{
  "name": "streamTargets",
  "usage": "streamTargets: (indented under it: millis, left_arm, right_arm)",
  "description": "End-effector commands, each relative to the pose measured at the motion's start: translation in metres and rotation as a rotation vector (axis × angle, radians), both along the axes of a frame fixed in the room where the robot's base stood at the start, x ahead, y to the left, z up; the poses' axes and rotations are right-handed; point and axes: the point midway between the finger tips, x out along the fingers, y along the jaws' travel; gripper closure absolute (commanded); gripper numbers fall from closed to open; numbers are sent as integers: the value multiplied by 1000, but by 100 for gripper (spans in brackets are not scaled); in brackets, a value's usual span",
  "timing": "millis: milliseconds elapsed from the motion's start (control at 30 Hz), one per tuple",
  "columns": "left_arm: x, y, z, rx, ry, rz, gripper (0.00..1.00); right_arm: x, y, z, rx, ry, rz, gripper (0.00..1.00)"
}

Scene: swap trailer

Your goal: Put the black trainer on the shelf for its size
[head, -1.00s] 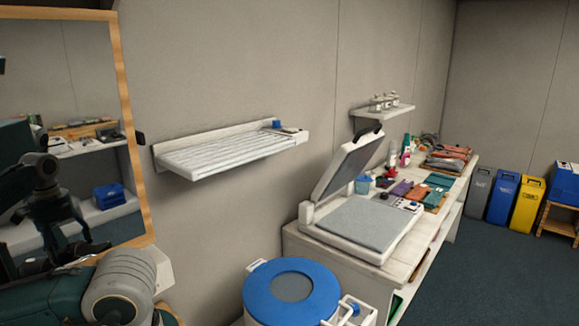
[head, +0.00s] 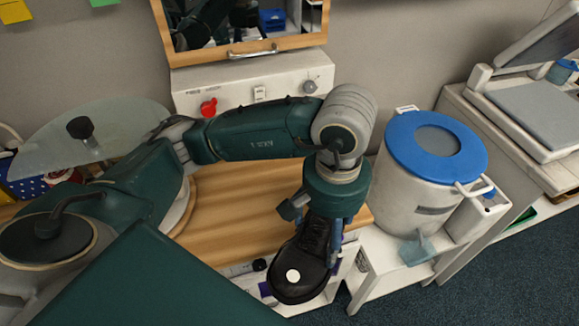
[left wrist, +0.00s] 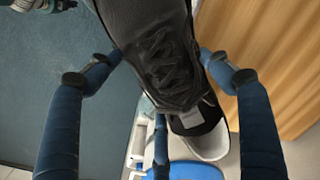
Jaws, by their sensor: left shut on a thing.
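The black trainer (head: 313,243) hangs from my left gripper (head: 312,228) in the head view, at the front edge of a wooden worktop. A round white spot shows near its lower end; no size can be read on it. My right gripper is not in view. No shelf marked with a size can be made out.
The wooden worktop (head: 235,215) lies behind the trainer. A white bin with a blue lid (head: 395,145) stands to its right. White shelving (head: 375,265) shows below the worktop. A glass disc (head: 85,140) is at the left. Dark floor (head: 480,280) is clear at lower right.

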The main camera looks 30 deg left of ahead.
Motion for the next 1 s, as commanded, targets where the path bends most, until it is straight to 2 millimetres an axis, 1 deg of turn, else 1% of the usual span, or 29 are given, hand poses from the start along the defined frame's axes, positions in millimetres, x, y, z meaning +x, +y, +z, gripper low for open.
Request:
streamTargets:
  millis: [100, 300, 400, 533, 633, 767, 867, 1000]
  left_arm:
    - [20, 25, 5, 4, 3, 13, 63]
    - [54, 68, 6, 6, 2, 11, 63]
    - [72, 88, 6, 6, 1, 10, 63]
    - [92, 110, 5, 4, 0, 7, 63]
    - [102, 121, 4, 2, 0, 5, 63]
    - [107, 128, 2, 2, -1, 1, 63]
    - [106, 127, -8, 2, 4, 1, 63]
    - [107, 127, -26, 2, 2, 1, 63]
  right_arm:
    - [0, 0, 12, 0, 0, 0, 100]
    - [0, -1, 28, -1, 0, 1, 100]
    - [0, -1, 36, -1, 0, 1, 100]
    - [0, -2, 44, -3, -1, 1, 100]
    - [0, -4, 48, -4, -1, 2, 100]
    - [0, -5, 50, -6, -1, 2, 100]
    - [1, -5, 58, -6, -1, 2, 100]
    - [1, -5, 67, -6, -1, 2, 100]
